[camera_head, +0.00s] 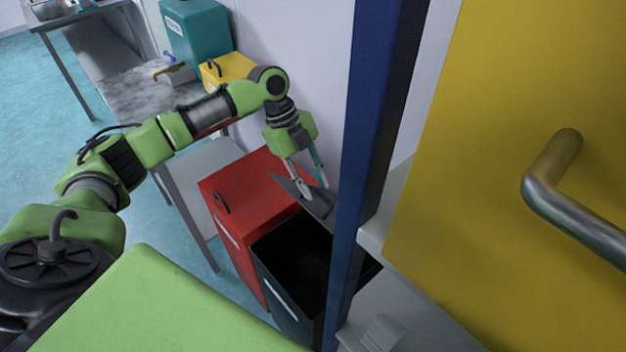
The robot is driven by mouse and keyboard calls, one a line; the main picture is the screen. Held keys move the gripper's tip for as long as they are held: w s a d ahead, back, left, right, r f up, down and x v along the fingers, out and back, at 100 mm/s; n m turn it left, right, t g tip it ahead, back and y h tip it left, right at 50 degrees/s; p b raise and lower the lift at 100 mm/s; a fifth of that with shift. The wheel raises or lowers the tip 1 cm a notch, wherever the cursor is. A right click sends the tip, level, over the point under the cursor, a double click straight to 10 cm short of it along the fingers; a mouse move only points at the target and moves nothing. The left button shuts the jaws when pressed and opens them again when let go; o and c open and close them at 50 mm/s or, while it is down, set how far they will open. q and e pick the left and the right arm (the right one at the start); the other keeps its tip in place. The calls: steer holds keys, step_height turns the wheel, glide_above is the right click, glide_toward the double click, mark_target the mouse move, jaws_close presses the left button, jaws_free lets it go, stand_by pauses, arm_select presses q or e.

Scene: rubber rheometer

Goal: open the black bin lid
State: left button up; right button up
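The black bin (283,293) stands right of the red bin, and its dark inside shows from above. Its dark grey lid (318,204) is tilted up at the back of the opening. My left gripper (312,188) reaches down from above to the lid, with its two fingers apart. One fingertip is at or very near the lid; whether it touches is hard to tell. The blue post hides the right part of the bin and perhaps part of the lid. My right gripper is not in view.
A red bin (250,190) with a closed lid stands directly left of the black bin. A blue post (366,120) and a yellow door (500,110) with a metal handle stand close on the right. A yellow bin (232,66) and a teal container (196,38) are further back.

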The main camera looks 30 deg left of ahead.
arm_select(q)
steer(key=shift+c, duration=0.4)
jaws_close()
steer(key=shift+w+d+r, duration=0.2)
steer(key=shift+w+r, duration=0.15)
steer(key=shift+w, duration=0.1)
steer(key=w+d+r+b, duration=0.1)
steer(key=w+d+r, duration=0.1)
steer(key=w, duration=0.5)
steer(key=w+d+r+b, duration=0.2)
steer(key=w+d, duration=0.1)
steer(key=w, duration=0.5)
steer(key=shift+d, duration=0.2)
steer(key=shift+w, duration=0.15)
